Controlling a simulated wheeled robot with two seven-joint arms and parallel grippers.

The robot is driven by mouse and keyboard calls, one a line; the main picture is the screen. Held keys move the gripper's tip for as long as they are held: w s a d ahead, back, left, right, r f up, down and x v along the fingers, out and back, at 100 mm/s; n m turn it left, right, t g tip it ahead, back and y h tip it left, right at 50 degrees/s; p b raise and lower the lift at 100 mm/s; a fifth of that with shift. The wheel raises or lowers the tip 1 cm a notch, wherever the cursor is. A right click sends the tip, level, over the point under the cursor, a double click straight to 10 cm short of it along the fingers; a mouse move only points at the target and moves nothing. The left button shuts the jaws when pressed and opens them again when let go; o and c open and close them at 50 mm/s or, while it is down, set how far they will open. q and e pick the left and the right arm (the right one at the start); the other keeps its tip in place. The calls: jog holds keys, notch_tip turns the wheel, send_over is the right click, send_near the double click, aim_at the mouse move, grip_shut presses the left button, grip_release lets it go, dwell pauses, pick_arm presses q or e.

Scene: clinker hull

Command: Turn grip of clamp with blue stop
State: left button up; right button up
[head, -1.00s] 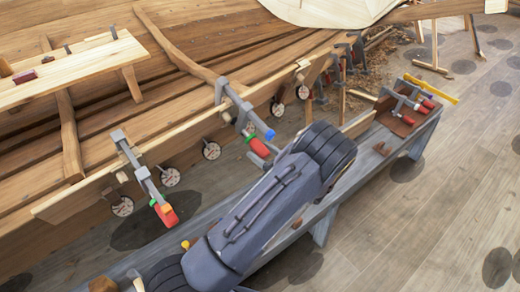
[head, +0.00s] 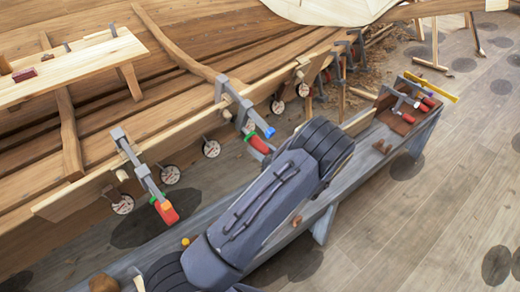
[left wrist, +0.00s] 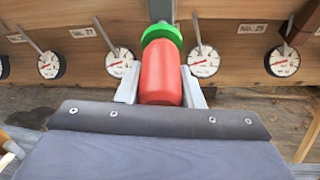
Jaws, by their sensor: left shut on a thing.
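The clamp with the blue stop (head: 269,131) hangs on the hull's plank edge, its grey bar (head: 236,99) sloping down to the right. Its red grip (head: 258,145) shows just beyond my left arm. In the left wrist view the red grip (left wrist: 161,75) points towards me, with a green collar (left wrist: 161,34) behind it. My left gripper (left wrist: 161,92) has one pale finger on each side of the grip and is shut on it. In the head view my arm hides most of that gripper. My right gripper is not in view.
Another clamp with a red grip (head: 167,213) and an orange stop hangs to the left. Several round dial gauges (head: 211,148) line the plank. A grey bench (head: 200,222) runs below my arm, with a brown tray (head: 396,119) of clamps at its far end.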

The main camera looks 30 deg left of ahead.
pick_arm(q)
jog(key=shift+f+n+t+b, duration=0.25)
jog(key=shift+n+t+b, duration=0.4)
jog(key=shift+b, duration=0.55)
jog(key=n+t+b, duration=0.2)
jog(key=n+b, duration=0.1)
jog(key=b, duration=0.2)
jog(key=n+t+b, duration=0.2)
jog(key=n+b, duration=0.1)
jog(key=b, duration=0.3)
jog(key=n+t+b, duration=0.2)
jog(key=n+b, duration=0.1)
jog(key=b, duration=0.3)
jog(key=shift+w+d+h, duration=0.2)
jog(key=shift+w+h, duration=0.1)
jog(key=n+y+b, duration=0.1)
jog(key=n+b, duration=0.3)
jog(key=b, duration=0.3)
jog(key=n+t+y+b, duration=0.1)
jog(key=n+b, duration=0.3)
jog(key=b, duration=0.3)
jog(key=n+y+b, duration=0.1)
jog(key=n+b, duration=0.3)
jog(key=b, duration=0.4)
jog(key=shift+s+r+n+t+y, duration=0.1)
jog(key=shift+r+n+t+y, duration=0.25)
jog(key=shift+r+y, duration=0.05)
jog(key=shift+d+r+n+y+b, duration=0.1)
jog(key=shift+r+n+y+b, duration=0.2)
jog(key=shift+n+b, duration=0.55)
